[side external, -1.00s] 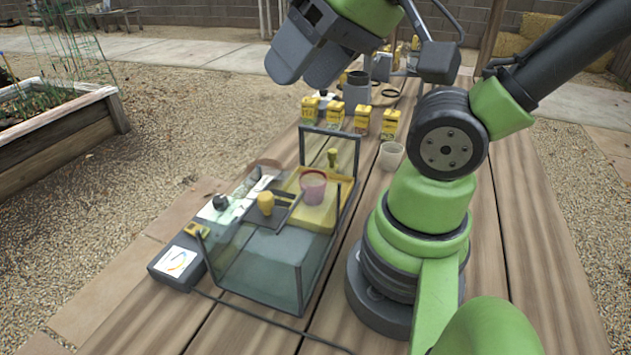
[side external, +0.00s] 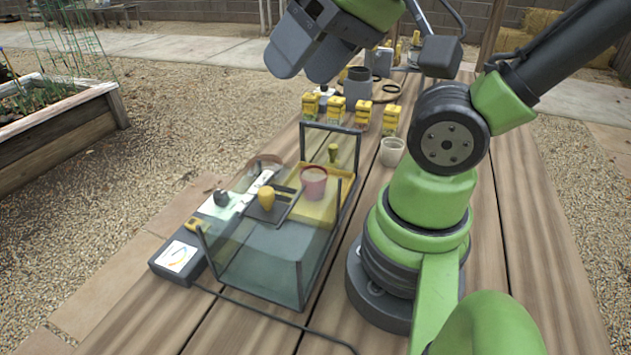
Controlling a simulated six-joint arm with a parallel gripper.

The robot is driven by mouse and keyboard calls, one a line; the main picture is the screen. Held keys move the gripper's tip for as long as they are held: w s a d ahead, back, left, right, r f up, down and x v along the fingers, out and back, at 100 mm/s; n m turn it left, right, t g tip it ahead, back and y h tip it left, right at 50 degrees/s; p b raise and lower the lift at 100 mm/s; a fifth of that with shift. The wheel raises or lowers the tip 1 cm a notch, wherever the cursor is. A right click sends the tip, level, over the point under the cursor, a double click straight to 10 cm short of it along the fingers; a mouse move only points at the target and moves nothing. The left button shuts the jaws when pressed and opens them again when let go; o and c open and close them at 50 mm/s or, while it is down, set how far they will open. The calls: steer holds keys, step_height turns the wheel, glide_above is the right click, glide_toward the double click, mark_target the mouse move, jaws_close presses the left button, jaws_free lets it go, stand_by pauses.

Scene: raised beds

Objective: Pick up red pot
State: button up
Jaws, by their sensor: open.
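The red pot (side external: 313,186) is a small reddish pot with a brownish top. It stands upright in the yellow tray (side external: 318,212), seen behind or through the clear glass of a dark-framed case (side external: 262,265). I cannot tell whether it is inside the case or beyond it. My gripper (side external: 305,70) is high above the table, up and to the left of my arm's elbow. Its two dark fingers are apart with nothing between them. It is well clear of the pot.
Several yellow boxes (side external: 336,110) stand in a row behind the case. A whitish cup (side external: 391,152) is right of the case. A grey box with a white label (side external: 178,262) sits at the left, with a cable (side external: 262,323) along the front. Bare planks lie at the right.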

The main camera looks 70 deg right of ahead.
steer(key=o, duration=0.5)
steer(key=w+d+f+n+g+h, duration=0.2)
steer(key=w+d+f+n+g, duration=0.15)
steer(key=w+d+f, duration=0.3)
steer(key=shift+s+d+f+n+g, duration=0.15)
steer(key=shift+d+f+n+g, duration=0.8)
steer(key=shift+f, duration=2.75)
steer(key=shift+s+d+f+n+g, duration=0.1)
steer(key=shift+d+f+n+g, duration=0.2)
steer(key=shift+d+f+n, duration=1.8)
steer(key=shift+s+d+f+g, duration=0.15)
steer(key=shift+d+f+g, duration=0.45)
steer(key=shift+d+f, duration=3)
